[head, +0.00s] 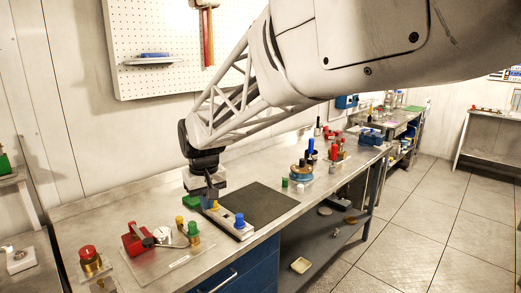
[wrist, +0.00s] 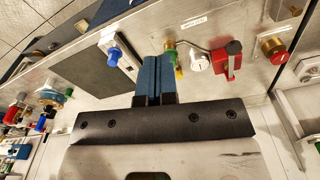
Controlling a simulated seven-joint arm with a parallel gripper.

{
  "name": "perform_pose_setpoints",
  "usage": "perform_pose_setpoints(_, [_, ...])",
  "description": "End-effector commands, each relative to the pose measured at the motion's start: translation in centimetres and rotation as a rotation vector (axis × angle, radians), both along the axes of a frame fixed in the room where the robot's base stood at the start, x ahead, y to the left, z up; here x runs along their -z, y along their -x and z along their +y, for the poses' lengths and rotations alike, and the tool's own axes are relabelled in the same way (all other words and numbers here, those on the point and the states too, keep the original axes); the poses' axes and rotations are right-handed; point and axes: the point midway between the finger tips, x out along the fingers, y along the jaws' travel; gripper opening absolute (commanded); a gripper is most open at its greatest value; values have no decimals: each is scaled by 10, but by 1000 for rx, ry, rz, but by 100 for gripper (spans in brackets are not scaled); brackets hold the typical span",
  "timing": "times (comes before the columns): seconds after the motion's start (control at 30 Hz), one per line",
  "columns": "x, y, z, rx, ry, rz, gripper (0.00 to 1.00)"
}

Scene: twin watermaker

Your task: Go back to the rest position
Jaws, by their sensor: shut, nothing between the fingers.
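My gripper (head: 210,196) is above the workbench, over the left end of the dark mat. In the wrist view its two blue fingers (wrist: 153,72) are side by side and closed, with nothing between them. In the head view, a plate with a blue knob (head: 239,220) and a yellow knob (head: 214,205) is just below and right of the gripper. A green block (head: 191,201) is beside the fingers. The gap between the fingertips and the things under them is hard to judge.
A clear plate to the left carries a red valve body (head: 137,240), a round gauge (head: 163,235) and a brass fitting with a green top (head: 193,232). A red knob (head: 88,258) stands farther left. The dark mat (head: 262,205) is bare. Bottles and fittings crowd the bench's far end.

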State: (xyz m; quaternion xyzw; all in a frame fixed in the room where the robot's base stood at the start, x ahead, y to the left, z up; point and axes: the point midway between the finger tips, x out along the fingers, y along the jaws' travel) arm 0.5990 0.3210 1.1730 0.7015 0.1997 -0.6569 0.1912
Motion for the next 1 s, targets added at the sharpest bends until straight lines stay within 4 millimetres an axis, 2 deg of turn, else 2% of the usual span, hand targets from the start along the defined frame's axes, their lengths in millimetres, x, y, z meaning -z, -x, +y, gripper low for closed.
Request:
perform_pose_setpoints(0.03, [-5, 6, -20, 24, -4, -8, 0])
perform_pose_setpoints(0.1, [-9, 16, -43, 53, -8, -16, 0])
perform_pose_setpoints(0.27, [-16, 41, -95, 120, -16, -33, 0])
perform_pose_setpoints(0.5, [-19, 85, -164, 222, -26, -61, 0])
perform_pose_setpoints(0.7, [-16, 128, -214, 306, -33, -84, 0])
perform_pose_setpoints(1.0, [0, 198, -275, 432, -41, -121, 0])
